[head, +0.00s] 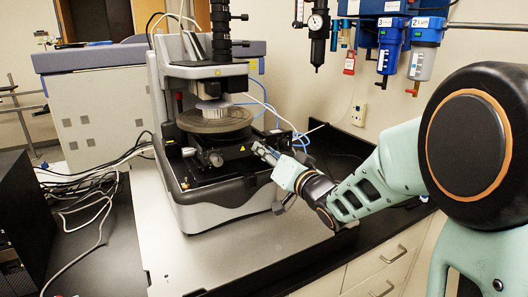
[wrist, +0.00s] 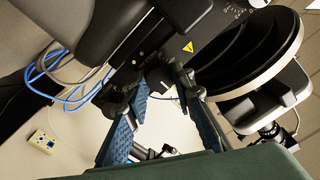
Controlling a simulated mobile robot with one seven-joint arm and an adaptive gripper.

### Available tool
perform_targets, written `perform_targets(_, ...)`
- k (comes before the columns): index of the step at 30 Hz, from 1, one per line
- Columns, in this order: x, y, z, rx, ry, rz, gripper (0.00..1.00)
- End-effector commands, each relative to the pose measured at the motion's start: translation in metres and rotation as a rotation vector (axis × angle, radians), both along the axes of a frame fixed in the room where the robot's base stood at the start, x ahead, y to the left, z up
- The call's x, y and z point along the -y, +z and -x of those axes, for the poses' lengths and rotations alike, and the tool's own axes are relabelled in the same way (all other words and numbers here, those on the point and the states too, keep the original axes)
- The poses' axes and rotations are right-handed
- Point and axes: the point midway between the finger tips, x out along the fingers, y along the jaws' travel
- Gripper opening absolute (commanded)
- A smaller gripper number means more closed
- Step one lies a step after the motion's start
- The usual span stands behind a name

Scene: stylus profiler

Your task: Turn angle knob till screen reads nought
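The stylus profiler (head: 215,130) stands on the bench with a round grey stage (head: 214,120). My gripper (head: 258,148) is at the right front of its stage base, fingers pointing at the base. In the wrist view, my gripper's two blue ribbed fingers (wrist: 161,84) are spread apart, with a small dark knob-like part (wrist: 158,78) of the base between their tips. I cannot tell whether they touch it. A silver knob (head: 215,158) sits on the base's front, left of my gripper. I see no screen reading in either view.
A grey cabinet (head: 95,115) stands behind at left and a black box (head: 25,220) at front left. Loose cables (head: 85,200) lie between. Blue-topped filters (head: 425,45) hang on the wall. The pale plate (head: 220,250) before the profiler is clear.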

Motion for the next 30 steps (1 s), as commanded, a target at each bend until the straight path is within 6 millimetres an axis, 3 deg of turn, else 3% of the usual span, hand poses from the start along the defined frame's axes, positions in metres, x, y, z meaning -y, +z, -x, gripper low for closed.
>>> perform_targets(4,0.0002,-0.0002,0.0,0.0,0.0,0.0,0.01)
perform_targets(10,0.0006,0.0017,-0.0003,-0.026,-0.001,-0.033,0.0)
perform_targets(24,0.0013,0.0038,-0.0003,-0.404,-0.003,-0.591,0.0)
perform_targets(30,0.0005,-0.0012,-0.0001,-0.443,-0.001,-0.653,0.0)
